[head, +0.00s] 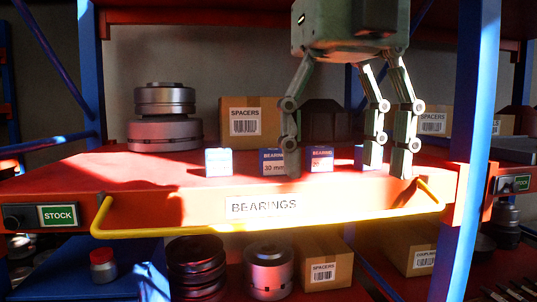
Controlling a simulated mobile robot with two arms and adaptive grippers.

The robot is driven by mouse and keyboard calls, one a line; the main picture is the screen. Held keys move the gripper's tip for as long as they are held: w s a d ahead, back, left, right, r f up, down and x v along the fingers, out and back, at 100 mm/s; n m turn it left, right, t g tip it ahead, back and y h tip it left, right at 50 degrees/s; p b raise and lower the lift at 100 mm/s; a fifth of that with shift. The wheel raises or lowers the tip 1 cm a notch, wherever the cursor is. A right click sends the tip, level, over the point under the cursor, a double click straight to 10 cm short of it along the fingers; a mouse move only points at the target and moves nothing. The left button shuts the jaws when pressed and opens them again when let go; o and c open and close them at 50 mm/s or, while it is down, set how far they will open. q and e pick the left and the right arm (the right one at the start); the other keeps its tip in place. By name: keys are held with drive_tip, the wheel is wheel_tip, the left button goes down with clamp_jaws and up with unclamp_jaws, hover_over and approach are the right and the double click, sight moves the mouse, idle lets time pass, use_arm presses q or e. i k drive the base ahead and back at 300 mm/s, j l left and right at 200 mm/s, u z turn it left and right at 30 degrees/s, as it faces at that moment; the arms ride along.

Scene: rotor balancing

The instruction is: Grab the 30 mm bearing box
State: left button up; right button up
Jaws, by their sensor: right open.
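The 30 mm bearing box (271,164) is a small blue and white carton on the red shelf, its label reading BEARING 30 mm. My right gripper (345,168) reaches down from above with its fingers spread and nothing held. Its left finger overlaps the right edge of the 30 mm box in the picture; I cannot tell whether they touch. A similar bearing box (321,159) stands between the fingers in the picture, its size hard to read. Another bearing box (218,162) stands to the left, its label washed out by glare. A further blue box is mostly hidden behind the right fingers. My left gripper is out of view.
The red shelf (150,212) carries a BEARINGS label and a yellow front rail (170,231). Stacked metal rotors (165,133) stand back left. SPACERS cartons (249,123) stand behind. Blue uprights (474,150) flank the shelf. Its front left is clear.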

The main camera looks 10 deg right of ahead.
sight(271, 162)
drive_tip(key=i, duration=1.2)
